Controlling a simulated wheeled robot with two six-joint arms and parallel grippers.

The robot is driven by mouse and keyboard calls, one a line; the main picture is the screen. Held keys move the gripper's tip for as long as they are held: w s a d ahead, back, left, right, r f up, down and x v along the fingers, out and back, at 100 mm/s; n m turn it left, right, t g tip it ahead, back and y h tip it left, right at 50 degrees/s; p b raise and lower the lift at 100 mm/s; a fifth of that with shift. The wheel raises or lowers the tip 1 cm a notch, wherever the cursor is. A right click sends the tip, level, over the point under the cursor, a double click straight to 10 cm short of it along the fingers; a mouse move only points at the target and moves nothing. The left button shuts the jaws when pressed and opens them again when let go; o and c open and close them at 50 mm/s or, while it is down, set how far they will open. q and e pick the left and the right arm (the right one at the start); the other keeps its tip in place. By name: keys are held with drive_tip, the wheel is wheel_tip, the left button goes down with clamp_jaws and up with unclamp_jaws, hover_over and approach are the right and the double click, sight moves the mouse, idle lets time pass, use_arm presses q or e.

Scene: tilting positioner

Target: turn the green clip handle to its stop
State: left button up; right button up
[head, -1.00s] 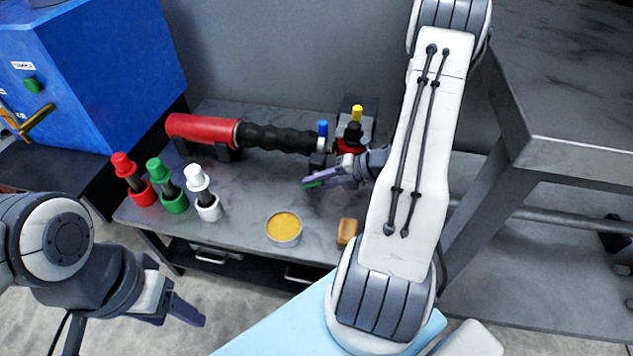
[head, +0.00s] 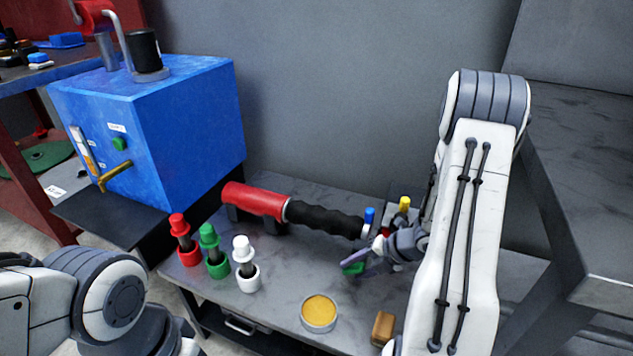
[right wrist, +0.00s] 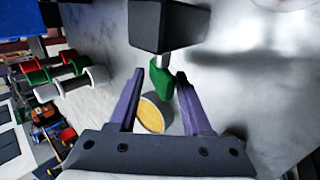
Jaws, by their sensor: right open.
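The green clip handle (right wrist: 161,78) shows in the right wrist view below a dark block (right wrist: 168,25), with its lower end between my two purple fingers. In the head view it is a small green piece (head: 354,268) beside the fingertips, partly hidden by them. My right gripper (right wrist: 170,73) is open, with one finger on each side of the handle; I cannot tell whether either touches it. In the head view my right gripper (head: 366,259) is low over the bench, by the right end of the red and black cylinder. My left gripper is out of view.
On the grey bench (head: 285,275) stand red (head: 182,240), green (head: 212,250) and white (head: 243,264) capped posts, a yellow-filled tin (head: 319,312) and a brown block (head: 383,328). The red and black cylinder (head: 258,201) lies behind. A blue box (head: 165,130) stands left.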

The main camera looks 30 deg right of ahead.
drive_tip(key=g+h+p, duration=0.1)
drive_tip(key=p, duration=0.1)
drive_tip(key=r+g+h+p, duration=0.1)
drive_tip(key=p, duration=0.1)
drive_tip(key=shift+w+a, duration=0.15)
drive_tip(key=shift+a, duration=0.05)
drive_tip(key=w+p+v, duration=0.1)
drive_tip(key=p+v, duration=0.6)
drive_tip(key=v, duration=0.3)
drive_tip(key=w+a+r+m+t+h+p, duration=0.1)
drive_tip(key=w+a+r+m+h, duration=0.15)
drive_tip(key=r, duration=0.25)
drive_tip(key=w+a+r+m+h+p, duration=0.1)
drive_tip(key=w+a+r+m, duration=0.1)
drive_tip(key=w+r+m, duration=0.15)
drive_tip(key=s+a+r+m+h+p, duration=0.1)
drive_tip(key=a+r+m, duration=0.4)
drive_tip(key=a+r, duration=0.3)
drive_tip(key=shift+s+a+r+m+h+p, duration=0.25)
drive_tip(key=shift+r+m+h+p, duration=0.15)
drive_tip(key=shift+r, duration=0.35)
